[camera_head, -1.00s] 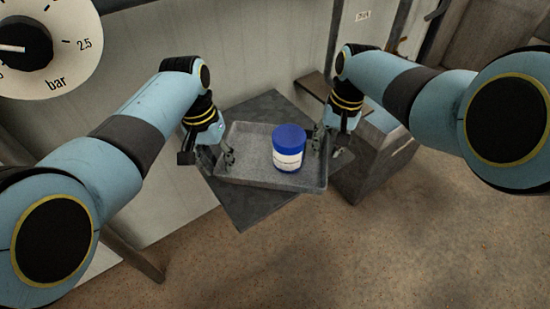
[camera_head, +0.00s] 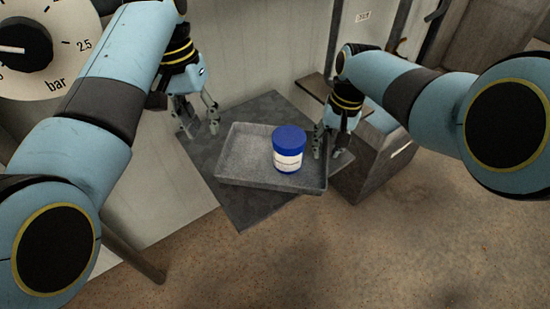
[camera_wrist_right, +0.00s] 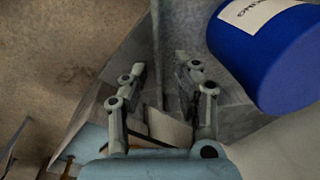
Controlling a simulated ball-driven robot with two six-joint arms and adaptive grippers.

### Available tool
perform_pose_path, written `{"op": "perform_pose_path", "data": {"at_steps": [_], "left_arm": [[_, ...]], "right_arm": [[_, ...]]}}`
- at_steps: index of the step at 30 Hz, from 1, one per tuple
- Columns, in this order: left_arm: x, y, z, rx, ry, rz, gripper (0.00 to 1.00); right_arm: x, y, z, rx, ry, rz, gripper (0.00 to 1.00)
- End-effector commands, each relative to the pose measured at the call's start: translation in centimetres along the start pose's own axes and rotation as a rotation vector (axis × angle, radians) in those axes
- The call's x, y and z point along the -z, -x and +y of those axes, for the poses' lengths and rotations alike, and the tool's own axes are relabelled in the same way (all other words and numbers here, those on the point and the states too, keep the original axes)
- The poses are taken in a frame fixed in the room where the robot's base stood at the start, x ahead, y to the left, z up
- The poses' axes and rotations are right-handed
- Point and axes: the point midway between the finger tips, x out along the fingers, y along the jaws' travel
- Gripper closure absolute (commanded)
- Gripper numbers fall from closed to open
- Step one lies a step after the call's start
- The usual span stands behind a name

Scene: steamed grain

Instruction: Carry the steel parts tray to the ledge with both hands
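The grey speckled steel tray (camera_head: 245,155) lies on a dark grey square surface (camera_head: 245,210). A white jar with a blue lid (camera_head: 288,150) stands in its right half. My left gripper (camera_head: 200,120) is open and empty, above and to the left of the tray, clear of its rim. My right gripper (camera_head: 325,140) is at the tray's right rim. In the right wrist view my right gripper (camera_wrist_right: 160,66) has its fingers apart, with the rim running between them. The jar's blue lid (camera_wrist_right: 265,55) shows close by. I cannot tell which surface is the ledge.
A brown plank (camera_head: 318,86) sits behind the tray by the wall. A dark box-like unit (camera_head: 375,165) stands to the right of the tray. A pressure gauge (camera_head: 45,45) is at the upper left. The brown floor in front is clear.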

Motion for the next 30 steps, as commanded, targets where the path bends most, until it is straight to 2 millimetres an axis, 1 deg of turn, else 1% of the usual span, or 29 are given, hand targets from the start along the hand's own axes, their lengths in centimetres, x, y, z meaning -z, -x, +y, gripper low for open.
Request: {"op": "perform_pose_path", "data": {"at_steps": [4, 7, 15, 18, 21, 23, 30], "left_arm": [[0.0, 0.0, 0.0, 0.0, 0.0, 0.0, 0.71], [0.0, 0.0, 0.0, 0.0, 0.0, 0.0, 0.71], [0.0, 0.0, 0.0, 0.0, 0.0, 0.0, 0.71], [0.0, 0.0, 0.0, 0.0, 0.0, 0.0, 0.71], [0.0, 0.0, 0.0, 0.0, 0.0, 0.0, 0.71], [0.0, 0.0, 0.0, 0.0, 0.0, 0.0, 0.71], [0.0, 0.0, 0.0, 0.0, 0.0, 0.0, 0.71]], "right_arm": [[0.1, 1.3, -0.1, 0.001, 0.001, 0.003, 0.71], [0.0, 2.6, 0.0, 0.001, 0.0, 0.003, 0.71], [0.1, 8.5, 0.0, 0.001, 0.0, 0.004, 0.71], [0.0, 10.1, 0.0, 0.0, 0.0, 0.001, 0.71], [0.0, 11.1, 0.0, 0.0, 0.0, 0.001, 0.71], [0.0, 11.4, 0.0, 0.0, 0.0, -0.001, 0.71], [-0.1, 11.7, 0.0, 0.0, 0.0, -0.002, 0.71]]}}
